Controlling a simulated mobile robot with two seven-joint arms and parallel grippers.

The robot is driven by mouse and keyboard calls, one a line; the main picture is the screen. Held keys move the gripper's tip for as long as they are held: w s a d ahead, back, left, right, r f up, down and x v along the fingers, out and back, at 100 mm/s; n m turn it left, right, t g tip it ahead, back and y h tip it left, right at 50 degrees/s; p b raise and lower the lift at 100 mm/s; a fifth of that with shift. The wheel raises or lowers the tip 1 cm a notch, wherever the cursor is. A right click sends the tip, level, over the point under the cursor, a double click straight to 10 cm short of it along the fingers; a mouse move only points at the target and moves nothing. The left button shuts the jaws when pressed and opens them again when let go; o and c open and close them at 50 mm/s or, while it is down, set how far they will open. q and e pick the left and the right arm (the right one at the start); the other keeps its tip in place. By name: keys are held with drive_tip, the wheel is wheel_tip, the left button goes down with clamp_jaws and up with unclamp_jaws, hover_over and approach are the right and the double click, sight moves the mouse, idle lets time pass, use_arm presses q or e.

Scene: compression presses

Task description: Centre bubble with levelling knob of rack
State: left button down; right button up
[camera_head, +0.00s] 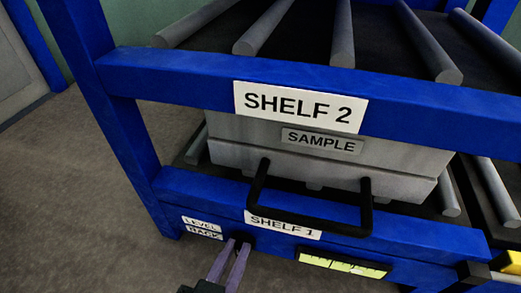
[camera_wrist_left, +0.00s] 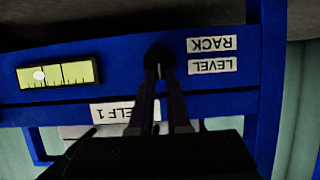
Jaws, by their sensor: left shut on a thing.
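The blue rack (camera_head: 180,183) carries a small dark levelling knob (camera_wrist_left: 159,51) on its lower front beam, beside the "LEVEL" (camera_head: 201,222) and "RACK" (camera_head: 204,233) labels. My left gripper (camera_head: 236,246) reaches up to the beam from below, its two purple-grey fingers shut on the knob and mostly covering it in the head view. The yellow-green bubble vial (camera_head: 343,264) sits on the same beam to the right. In the left wrist view, upside down, the vial (camera_wrist_left: 72,73) shows a whitish bubble (camera_wrist_left: 38,75) near its left end, off centre. My right gripper is not recognisable.
A grey crate labelled "SAMPLE" (camera_head: 320,163) stands on shelf 1, with a black handle (camera_head: 313,220) in front, close to the gripper. Shelf 2's beam (camera_head: 190,82) and rollers (camera_head: 265,26) are above. Open floor (camera_head: 80,190) lies to the left.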

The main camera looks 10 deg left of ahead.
use_arm(q)
drive_tip(key=shift+a, duration=0.1)
drive_tip(key=shift+a+f+n+h, duration=0.15)
drive_tip(key=shift+a+n+h, duration=0.2)
drive_tip(key=shift+n+h, duration=0.65)
drive_tip(key=shift+a+f+n+h, duration=0.1)
drive_tip(key=shift+a+n+h, duration=0.35)
drive_tip(key=shift+n, duration=0.85)
drive_tip(key=shift+d+h, duration=0.15)
drive_tip(key=shift+h, duration=0.2)
drive_tip(key=c, duration=0.9)
unclamp_jaws()
drive_tip(key=shift+s, duration=0.1)
